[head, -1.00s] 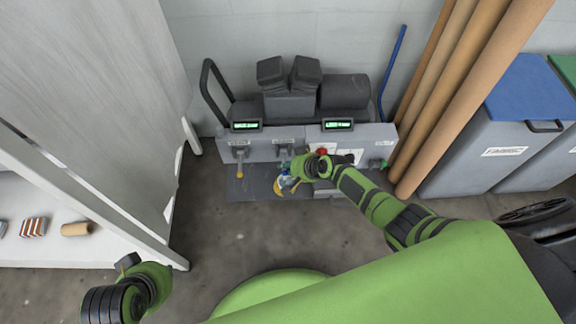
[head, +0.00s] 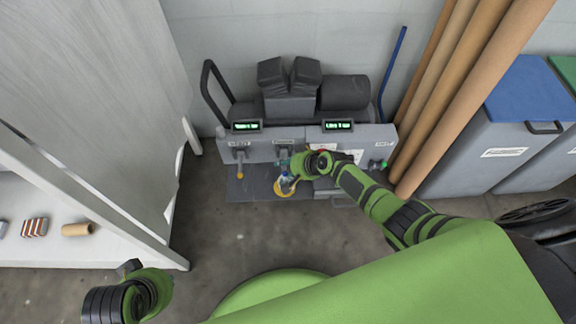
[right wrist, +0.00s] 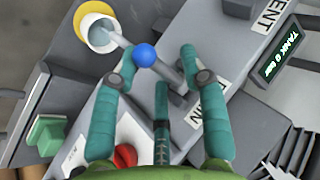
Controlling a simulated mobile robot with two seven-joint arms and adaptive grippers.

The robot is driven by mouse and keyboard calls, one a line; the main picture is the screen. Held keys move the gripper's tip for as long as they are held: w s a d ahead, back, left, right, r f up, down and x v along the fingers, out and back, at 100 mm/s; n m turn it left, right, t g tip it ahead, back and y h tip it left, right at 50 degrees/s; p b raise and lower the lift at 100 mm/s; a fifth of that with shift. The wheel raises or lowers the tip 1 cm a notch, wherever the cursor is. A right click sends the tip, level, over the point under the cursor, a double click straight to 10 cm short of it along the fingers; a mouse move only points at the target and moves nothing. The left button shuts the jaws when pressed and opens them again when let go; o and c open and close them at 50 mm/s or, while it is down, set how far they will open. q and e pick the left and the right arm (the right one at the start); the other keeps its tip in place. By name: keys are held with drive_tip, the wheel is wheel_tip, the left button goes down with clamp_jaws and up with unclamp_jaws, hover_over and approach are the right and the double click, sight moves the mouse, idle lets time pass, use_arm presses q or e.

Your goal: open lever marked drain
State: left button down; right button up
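The drain lever, a grey arm with a blue ball knob (right wrist: 145,56), is in the right wrist view, next to a partly covered label ending in "IN" (right wrist: 189,125). My right gripper (right wrist: 158,57) is open, its teal fingers on either side of the knob, with no clear grip on it. In the head view my right gripper (head: 285,166) is at the front panel of the grey machine (head: 262,150) and hides most of the lever. My left gripper (head: 130,267) is at the lower left, away from the machine; its fingers cannot be made out.
A lever with a yellow end (head: 240,172) hangs at the panel's left. A yellow-rimmed container (right wrist: 97,28) is below the drain outlet. A red knob (right wrist: 125,156) is close to my right gripper. Brown tubes (head: 440,110) and grey bins (head: 480,150) stand at the right.

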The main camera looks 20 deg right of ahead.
drive_tip(key=shift+s+a+f, duration=0.1)
drive_tip(key=shift+s+a, duration=0.05)
drive_tip(key=shift+s, duration=0.05)
drive_tip(key=v, duration=1.2)
drive_tip(key=shift+w, duration=0.15)
